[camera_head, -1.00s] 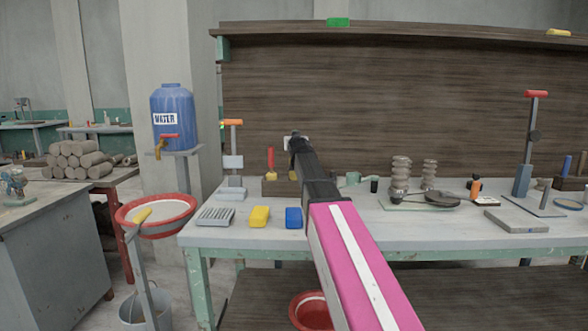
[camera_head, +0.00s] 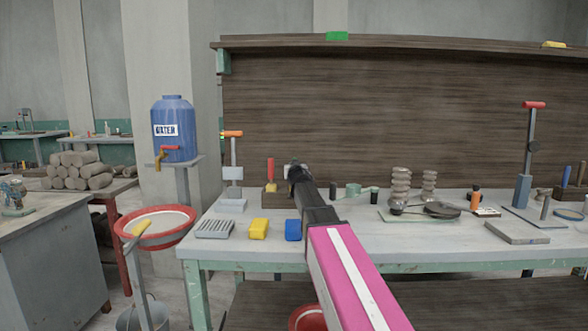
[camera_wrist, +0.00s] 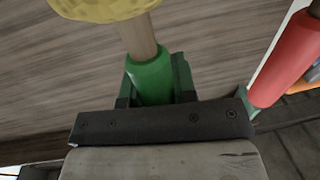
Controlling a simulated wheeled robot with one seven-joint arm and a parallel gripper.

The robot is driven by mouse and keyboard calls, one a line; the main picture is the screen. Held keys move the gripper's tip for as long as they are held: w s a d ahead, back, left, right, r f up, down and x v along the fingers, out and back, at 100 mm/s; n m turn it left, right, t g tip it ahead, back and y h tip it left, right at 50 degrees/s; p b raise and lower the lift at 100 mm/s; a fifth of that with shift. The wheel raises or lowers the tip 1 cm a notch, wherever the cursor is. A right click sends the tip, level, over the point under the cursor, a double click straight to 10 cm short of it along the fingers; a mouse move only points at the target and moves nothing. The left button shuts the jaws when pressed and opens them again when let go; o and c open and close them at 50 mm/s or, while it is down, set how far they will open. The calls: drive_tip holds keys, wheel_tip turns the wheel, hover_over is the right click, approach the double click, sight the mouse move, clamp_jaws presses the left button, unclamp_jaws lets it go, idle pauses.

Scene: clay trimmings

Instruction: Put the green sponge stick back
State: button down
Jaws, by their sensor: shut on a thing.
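The green sponge stick (camera_wrist: 150,78) has a green handle, a pale wooden shaft and a yellow sponge end. In the wrist view it runs from the jaws to the top edge, where its sponge is cut off. My gripper (camera_wrist: 155,90) is shut on the green handle. In the head view my gripper (camera_head: 296,172) is above the back of the bench by the wooden block (camera_head: 270,201), and my arm hides the stick. A red-handled stick (camera_head: 271,168) with a yellow end stands upright at that block, left of my gripper. Its red handle also shows at right in the wrist view (camera_wrist: 288,55).
A yellow block (camera_head: 259,229), a blue block (camera_head: 293,230) and a ribbed grey piece (camera_head: 215,229) lie at the bench front. An orange-topped stand (camera_head: 233,175) is left of the wooden block.

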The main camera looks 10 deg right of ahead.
drive_tip(key=c, duration=0.9)
unclamp_jaws()
drive_tip(key=s, duration=1.2)
drive_tip(key=shift+a, duration=0.4)
drive_tip(key=shift+s, duration=0.1)
